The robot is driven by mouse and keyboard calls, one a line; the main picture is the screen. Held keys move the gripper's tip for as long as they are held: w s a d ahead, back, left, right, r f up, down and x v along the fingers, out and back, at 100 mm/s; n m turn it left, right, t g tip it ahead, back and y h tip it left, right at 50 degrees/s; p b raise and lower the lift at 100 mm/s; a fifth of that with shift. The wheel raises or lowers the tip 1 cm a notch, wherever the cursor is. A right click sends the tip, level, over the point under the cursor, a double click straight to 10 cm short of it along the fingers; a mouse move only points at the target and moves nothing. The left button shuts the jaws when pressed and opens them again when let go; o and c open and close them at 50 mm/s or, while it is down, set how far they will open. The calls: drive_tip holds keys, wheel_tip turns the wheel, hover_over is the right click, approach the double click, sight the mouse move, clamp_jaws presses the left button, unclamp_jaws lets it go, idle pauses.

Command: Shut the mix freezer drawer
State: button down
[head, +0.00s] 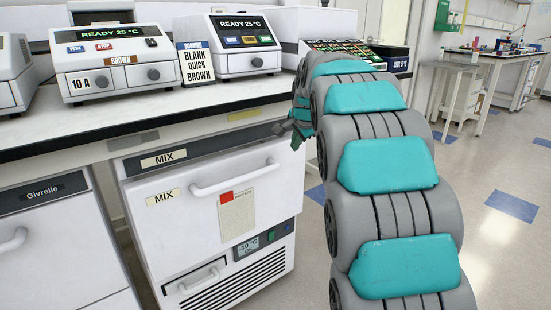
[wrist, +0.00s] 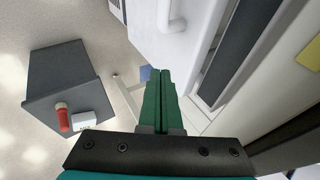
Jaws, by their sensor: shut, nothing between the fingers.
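The mix freezer stands under the bench in the head view, with two MIX labels. Its white drawer front (head: 200,205) carries a curved white handle (head: 233,181) and a paper with a red patch. The drawer front seems to stand a little proud of the dark strip above it; how far is hard to tell. My gripper (head: 283,128) is at the freezer's upper right corner, under the bench edge, partly hidden by my arm. In the wrist view its green fingers (wrist: 161,76) are together and empty, beside the white front (wrist: 187,45) and handle (wrist: 172,16).
The bench top (head: 130,121) above holds a brown-labelled cycler (head: 112,62), another cycler (head: 232,45) and a sign (head: 195,65). A Givrelle freezer (head: 55,240) stands to the left. Floor at the right (head: 500,215) is clear.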

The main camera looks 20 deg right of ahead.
sight(246, 168)
drive_tip(key=s+a+f+m+t+y+b, duration=0.1)
drive_tip(key=s+a+m+t+y+b, duration=0.15)
drive_tip(key=a+m, duration=0.45)
drive_tip(key=s+a+f+m+t+y+b, duration=0.1)
drive_tip(key=s+a+f+m+y, duration=0.15)
drive_tip(key=m, duration=0.75)
drive_tip(key=x, duration=0.3)
drive_tip(key=b+x, duration=0.1)
drive_tip(key=x, duration=0.2)
drive_tip(key=r+x, duration=0.1)
drive_tip(key=x, duration=0.2)
drive_tip(key=shift+w+a+f+b, duration=0.1)
drive_tip(key=shift+w+f+b, duration=0.15)
drive_tip(key=shift+w, duration=0.4)
drive_tip(key=shift+r, duration=0.1)
